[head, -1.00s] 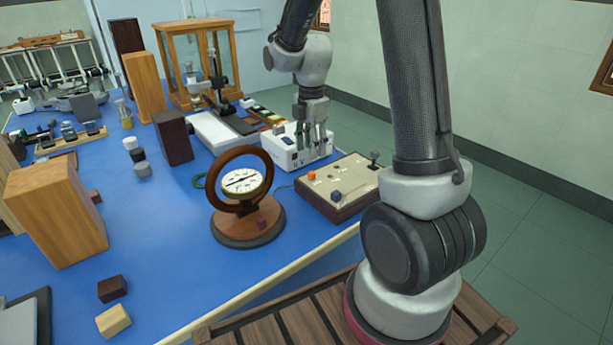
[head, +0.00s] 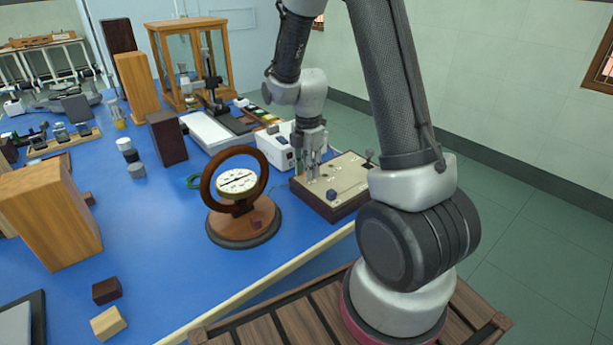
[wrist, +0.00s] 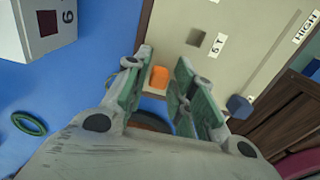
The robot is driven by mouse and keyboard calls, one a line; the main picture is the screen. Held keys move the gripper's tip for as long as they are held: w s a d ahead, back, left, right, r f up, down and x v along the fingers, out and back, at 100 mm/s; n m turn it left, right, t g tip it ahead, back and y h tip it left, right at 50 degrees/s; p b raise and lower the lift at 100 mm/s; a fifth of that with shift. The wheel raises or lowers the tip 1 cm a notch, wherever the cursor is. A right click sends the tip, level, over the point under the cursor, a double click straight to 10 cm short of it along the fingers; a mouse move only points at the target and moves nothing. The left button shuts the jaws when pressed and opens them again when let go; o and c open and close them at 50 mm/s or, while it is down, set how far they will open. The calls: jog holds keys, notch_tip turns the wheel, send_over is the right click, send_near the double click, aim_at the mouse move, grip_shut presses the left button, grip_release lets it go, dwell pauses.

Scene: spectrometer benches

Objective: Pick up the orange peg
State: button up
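The orange peg (wrist: 159,77) shows in the wrist view as a small orange block at the panel's edge, between my fingers with gaps on both sides. It stands on the beige-topped panel box (head: 345,176), which shows in the wrist view too (wrist: 215,70). My gripper (head: 313,172) points down over the left part of this box in the head view and hides the peg there. In the wrist view my gripper's green-padded fingers (wrist: 158,66) are apart, one on each side of the peg. How high the fingertips are above the panel is hard to tell.
A dark blue peg (head: 332,194) stands on the same panel, also in the wrist view (wrist: 240,106). A black-knobbed lever (head: 370,156) is at the panel's far right. A round-ringed dial instrument (head: 240,195) stands left of the box; a white box (head: 272,146) is behind.

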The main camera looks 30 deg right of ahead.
jog(key=c, duration=0.3)
jog(key=shift+c, duration=0.2)
jog(key=shift+r, duration=0.1)
